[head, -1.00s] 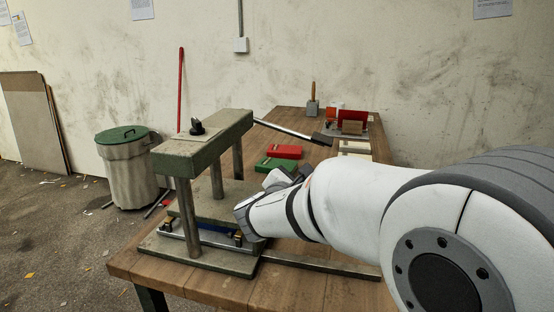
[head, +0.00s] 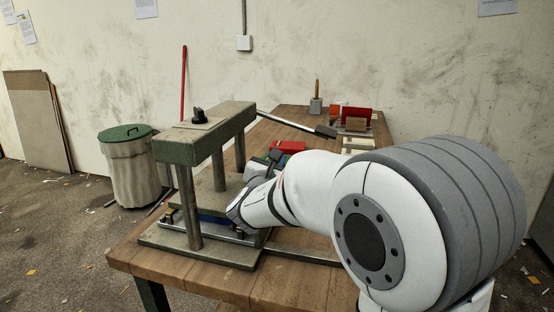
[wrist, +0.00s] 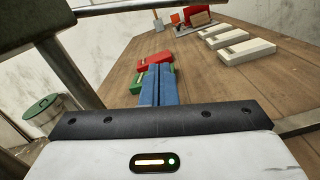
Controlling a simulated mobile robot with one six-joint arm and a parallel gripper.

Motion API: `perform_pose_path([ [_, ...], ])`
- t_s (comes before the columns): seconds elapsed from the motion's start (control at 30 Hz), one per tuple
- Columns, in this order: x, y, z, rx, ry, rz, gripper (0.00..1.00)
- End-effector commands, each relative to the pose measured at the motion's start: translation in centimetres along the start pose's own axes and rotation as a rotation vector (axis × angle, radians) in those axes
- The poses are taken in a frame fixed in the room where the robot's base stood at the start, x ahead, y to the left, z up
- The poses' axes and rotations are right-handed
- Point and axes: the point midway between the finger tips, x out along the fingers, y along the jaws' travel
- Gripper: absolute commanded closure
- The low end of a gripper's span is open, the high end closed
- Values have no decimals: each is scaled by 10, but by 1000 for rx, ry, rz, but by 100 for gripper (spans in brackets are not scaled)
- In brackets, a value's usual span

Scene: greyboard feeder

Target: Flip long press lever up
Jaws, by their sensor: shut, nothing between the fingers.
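The long press lever (head: 290,122) is a grey metal bar with a dark grip (head: 326,131) at its end. It runs from the top of the green-grey press (head: 190,145) out to the right, sloping slightly down. In the wrist view a grey bar that looks like the lever (wrist: 120,6) crosses the top left. My gripper (wrist: 157,70) shows two blue fingers side by side, shut and empty, below and apart from that bar. In the head view my arm hides most of the gripper, which is beside the press, below the lever.
Red (wrist: 155,60) and green (wrist: 142,80) blocks lie just beyond my fingers. Pale blocks (wrist: 248,51) lie on the wooden table (head: 200,279) to the right. A mallet (head: 316,103) and a red holder (head: 356,118) stand at the back. A lidded bin (head: 131,170) stands left.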

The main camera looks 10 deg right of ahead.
Motion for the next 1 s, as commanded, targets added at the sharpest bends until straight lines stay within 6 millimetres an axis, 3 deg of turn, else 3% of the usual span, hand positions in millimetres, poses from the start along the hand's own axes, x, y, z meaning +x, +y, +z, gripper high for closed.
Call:
perform_pose_path([
  [0.1, 28, -2, -1, -1, -1, -4, 100],
  [0.33, 74, -1, 3, 2, -1, -3, 100],
  [0.4, 74, 0, 18, 4, -4, 0, 100],
  [0.6, 78, -1, 36, 2, 0, -1, 100],
  [0.97, 79, -1, 39, 1, 0, 0, 100],
  [1.0, 75, 8, 37, 2, 1, 3, 100],
])
